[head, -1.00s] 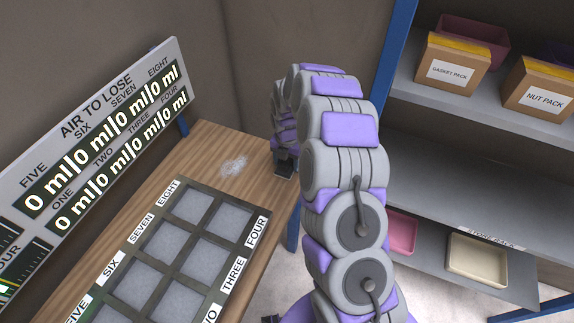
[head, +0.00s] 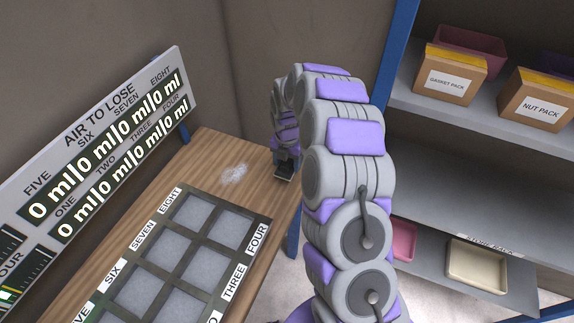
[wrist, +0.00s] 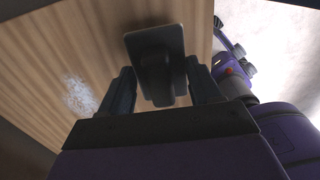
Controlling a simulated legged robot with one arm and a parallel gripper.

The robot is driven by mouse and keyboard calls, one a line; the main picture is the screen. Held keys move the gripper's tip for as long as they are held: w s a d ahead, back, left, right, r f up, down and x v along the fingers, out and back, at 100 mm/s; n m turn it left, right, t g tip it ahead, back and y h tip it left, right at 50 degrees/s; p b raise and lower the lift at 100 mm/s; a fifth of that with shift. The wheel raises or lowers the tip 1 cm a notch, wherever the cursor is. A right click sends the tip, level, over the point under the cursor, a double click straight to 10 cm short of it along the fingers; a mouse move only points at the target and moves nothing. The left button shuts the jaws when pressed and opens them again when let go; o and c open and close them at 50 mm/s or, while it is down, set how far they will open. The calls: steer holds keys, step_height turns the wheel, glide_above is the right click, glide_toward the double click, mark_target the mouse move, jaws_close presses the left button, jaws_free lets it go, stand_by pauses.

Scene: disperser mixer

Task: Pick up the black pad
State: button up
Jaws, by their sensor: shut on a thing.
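The black pad (wrist: 155,42) is a dark, flat, rounded rectangle with a block-like grip, seen at the top middle of the wrist view. My gripper (wrist: 159,70) has one finger on either side of the pad's grip and is shut on it. In the head view my gripper (head: 285,166) is at the right edge of the wooden bench, with the dark pad (head: 284,178) partly visible below it. The wrist view does not show clearly whether the pad touches the bench.
The wooden bench (head: 206,152) has a whitish smear (head: 234,174) left of my gripper. A labelled tray with several square cells (head: 186,211) lies nearer. A readout board (head: 110,115) stands at left. A grey shelf rack (head: 450,196) with boxes stands at right.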

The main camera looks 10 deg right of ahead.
steer(key=s+a+r+p, duration=0.1)
steer(key=s+p, duration=0.1)
steer(key=s, duration=1.4)
steer(key=shift+a+r, duration=0.15)
steer(key=o, duration=0.5)
steer(key=shift+w, duration=0.1)
steer(key=c, duration=0.4)
